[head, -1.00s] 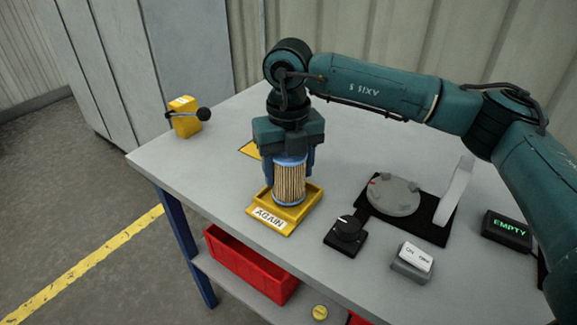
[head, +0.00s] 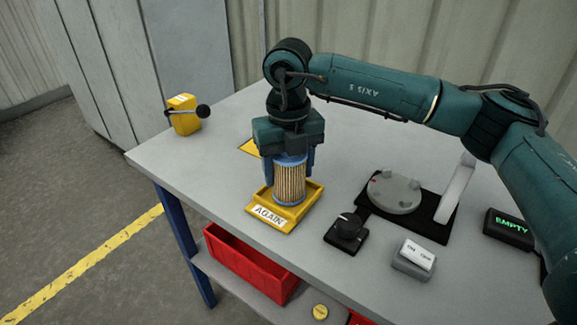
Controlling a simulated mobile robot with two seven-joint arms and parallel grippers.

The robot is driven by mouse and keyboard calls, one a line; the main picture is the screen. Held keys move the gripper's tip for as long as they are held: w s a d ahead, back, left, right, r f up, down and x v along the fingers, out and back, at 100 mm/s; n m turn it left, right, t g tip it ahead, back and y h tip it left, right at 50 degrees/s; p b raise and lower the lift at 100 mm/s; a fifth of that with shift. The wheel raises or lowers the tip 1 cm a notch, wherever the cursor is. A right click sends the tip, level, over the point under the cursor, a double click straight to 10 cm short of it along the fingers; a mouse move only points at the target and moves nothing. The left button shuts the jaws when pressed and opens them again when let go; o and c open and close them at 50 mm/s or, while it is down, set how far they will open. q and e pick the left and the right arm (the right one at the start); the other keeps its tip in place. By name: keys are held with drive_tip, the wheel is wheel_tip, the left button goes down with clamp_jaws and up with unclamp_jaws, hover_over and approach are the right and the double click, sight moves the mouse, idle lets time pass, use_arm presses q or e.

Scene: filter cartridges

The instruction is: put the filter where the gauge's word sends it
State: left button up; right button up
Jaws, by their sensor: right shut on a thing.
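The filter (head: 290,184) is a pleated tan cylinder with blue end rims. It stands upright in the yellow tray (head: 285,217) labelled AGAIN, or just over its floor; I cannot tell if it touches. My right gripper (head: 289,165) comes down from above and is shut on the filter's upper part. The gauge's display (head: 508,226) at the right shows the word EMPTY in green. My left gripper is not in view.
A grey round fixture (head: 395,193) on a black mat, a black knob (head: 347,229) and a grey switch box (head: 414,257) stand to the right. A yellow lever box (head: 184,115) stands at the back left. A red bin (head: 250,262) sits below the table's front edge.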

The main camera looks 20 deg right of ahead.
drive_tip(key=o, duration=1.5)
drive_tip(key=shift+c, duration=0.2)
drive_tip(key=shift+r, duration=0.1)
drive_tip(key=shift+r, duration=0.15)
drive_tip(key=shift+r+p, duration=0.6)
drive_tip(key=shift+r, duration=0.15)
drive_tip(key=shift+r, duration=0.15)
